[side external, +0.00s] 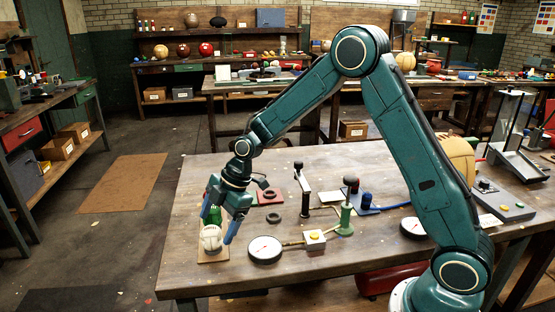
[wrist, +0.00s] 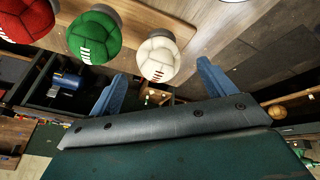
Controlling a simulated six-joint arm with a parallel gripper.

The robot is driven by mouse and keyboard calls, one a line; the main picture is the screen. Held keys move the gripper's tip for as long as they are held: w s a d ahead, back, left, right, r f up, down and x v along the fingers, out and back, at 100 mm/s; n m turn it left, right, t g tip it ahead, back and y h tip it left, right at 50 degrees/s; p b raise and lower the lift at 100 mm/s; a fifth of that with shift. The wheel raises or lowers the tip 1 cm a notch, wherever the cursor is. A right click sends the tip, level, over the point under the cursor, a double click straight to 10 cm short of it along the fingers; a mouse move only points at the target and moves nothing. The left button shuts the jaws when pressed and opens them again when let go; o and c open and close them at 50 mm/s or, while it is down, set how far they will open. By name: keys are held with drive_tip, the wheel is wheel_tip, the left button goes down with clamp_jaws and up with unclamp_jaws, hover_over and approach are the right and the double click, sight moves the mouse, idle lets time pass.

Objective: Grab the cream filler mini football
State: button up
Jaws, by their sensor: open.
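The cream mini football (side external: 211,239) sits on a small tan board (side external: 213,257) at the table's front left corner. A red ball (wrist: 24,19) is farther along the row.
A round dial gauge (side external: 265,250) and a box with a yellow button (side external: 314,240) stand right of the ball. A black ring (side external: 274,217), a red plate (side external: 268,197) and a green-based lever (side external: 346,220) lie farther back. The table's left edge is close to the balls.

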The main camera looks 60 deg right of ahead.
sight(214, 228)
drive_tip(key=shift+x, duration=2.6)
drive_tip(key=shift+r, duration=0.1)
drive_tip(key=c, duration=1.1)
wheel_tip(214, 228, up, 20)
